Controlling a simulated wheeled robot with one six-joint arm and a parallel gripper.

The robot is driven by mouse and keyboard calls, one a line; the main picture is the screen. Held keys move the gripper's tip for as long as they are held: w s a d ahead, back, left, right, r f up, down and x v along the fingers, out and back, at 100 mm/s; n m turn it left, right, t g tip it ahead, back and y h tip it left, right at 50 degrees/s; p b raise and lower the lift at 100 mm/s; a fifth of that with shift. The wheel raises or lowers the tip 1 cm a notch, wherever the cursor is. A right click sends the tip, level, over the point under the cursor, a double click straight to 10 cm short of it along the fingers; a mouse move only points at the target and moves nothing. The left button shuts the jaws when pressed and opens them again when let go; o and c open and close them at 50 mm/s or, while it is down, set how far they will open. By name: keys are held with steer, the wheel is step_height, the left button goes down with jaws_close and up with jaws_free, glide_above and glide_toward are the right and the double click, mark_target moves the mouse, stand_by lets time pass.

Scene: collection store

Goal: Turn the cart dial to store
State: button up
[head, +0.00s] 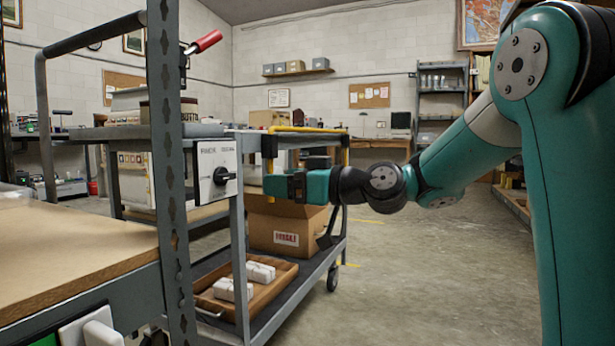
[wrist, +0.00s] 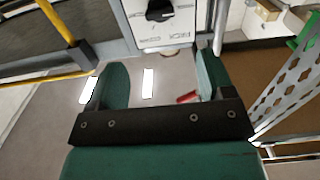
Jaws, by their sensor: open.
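The dial is a black knob (head: 222,176) on a white labelled plate (head: 206,160) fixed to the end of the grey cart (head: 240,262). Its pointer appears to lie roughly sideways, to the right, in the head view; the labels are too small to read surely. My gripper (head: 268,187) is just right of the plate, at about knob height, apart from it. In the wrist view my gripper (wrist: 160,62) is open and empty, its two green fingers well apart.
A cardboard box (head: 282,228) and a wooden tray (head: 268,289) with white packets stand on the cart's lower shelf. A perforated post (head: 166,200) and a bench (head: 70,250) stand at left. Floor at right is clear.

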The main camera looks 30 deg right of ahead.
steer(key=shift+v, duration=2.3)
steer(key=s+a+n+g+p, duration=0.1)
steer(key=s+a+g+p, duration=0.45)
steer(key=a, duration=0.45)
steer(key=s+a+f+m+g+h+p, duration=0.1)
steer(key=s+a+g+h+p, duration=0.25)
steer(key=s, duration=0.65)
steer(key=s+a+f+g+h+p, duration=0.1)
steer(key=s+g+h+p, duration=0.2)
steer(key=s+g+p, duration=0.35)
steer(key=s+r+p, duration=0.3)
steer(key=r+p, duration=3.4)
steer(key=p, duration=0.1)
steer(key=shift+s+r+t, duration=0.25)
steer(key=shift+t, duration=0.2)
